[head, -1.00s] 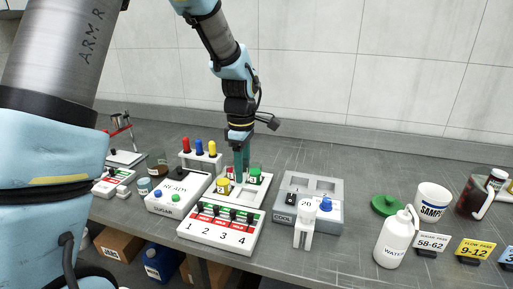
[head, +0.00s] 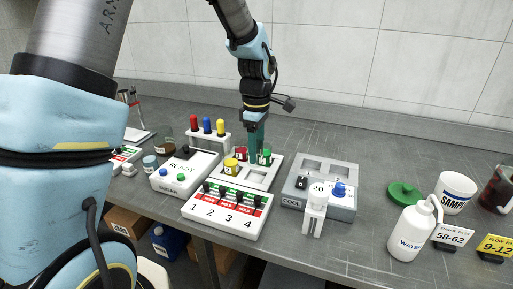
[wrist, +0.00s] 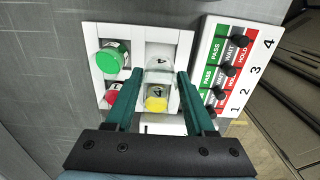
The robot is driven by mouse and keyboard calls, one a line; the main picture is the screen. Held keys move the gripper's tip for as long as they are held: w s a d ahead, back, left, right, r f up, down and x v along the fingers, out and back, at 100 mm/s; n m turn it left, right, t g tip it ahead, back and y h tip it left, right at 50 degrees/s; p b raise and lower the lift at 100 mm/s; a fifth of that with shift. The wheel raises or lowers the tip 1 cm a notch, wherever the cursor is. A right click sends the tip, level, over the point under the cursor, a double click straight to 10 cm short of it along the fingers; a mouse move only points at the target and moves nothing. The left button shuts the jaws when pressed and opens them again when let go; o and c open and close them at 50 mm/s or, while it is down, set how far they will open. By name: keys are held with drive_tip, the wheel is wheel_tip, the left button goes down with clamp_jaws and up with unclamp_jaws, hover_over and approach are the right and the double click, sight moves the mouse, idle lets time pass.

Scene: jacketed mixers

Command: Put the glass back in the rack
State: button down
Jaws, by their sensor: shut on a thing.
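The white rack (wrist: 182,97) stands on the bench and also shows in the head view (head: 268,180). It holds jars with a green cap (wrist: 110,60), a red cap (wrist: 113,97) and a yellow cap (wrist: 157,104). My gripper (wrist: 160,75) is shut on a clear glass (wrist: 160,70) that shows between its fingertips in the wrist view. The glass is over the rack, beside the yellow-capped jar and near the square marked 4. I cannot tell whether it touches the rack. In the head view my gripper (head: 256,155) points down between the red and green caps, and the glass cannot be made out.
A numbered switch panel (head: 225,212) stands in front of the rack. The READY box (head: 170,178) is on its left, a grey COOL unit (head: 345,205) on its right. Behind is a stand (head: 222,139) with coloured tops. A WATER bottle (head: 408,235) stands at the right.

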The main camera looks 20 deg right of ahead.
drive_tip(key=shift+f+b, duration=1.55)
drive_tip(key=shift+f, duration=1)
unclamp_jaws()
drive_tip(key=shift+r, duration=0.1)
drive_tip(key=shift+r+p, duration=2.3)
drive_tip(key=shift+r, duration=0.65)
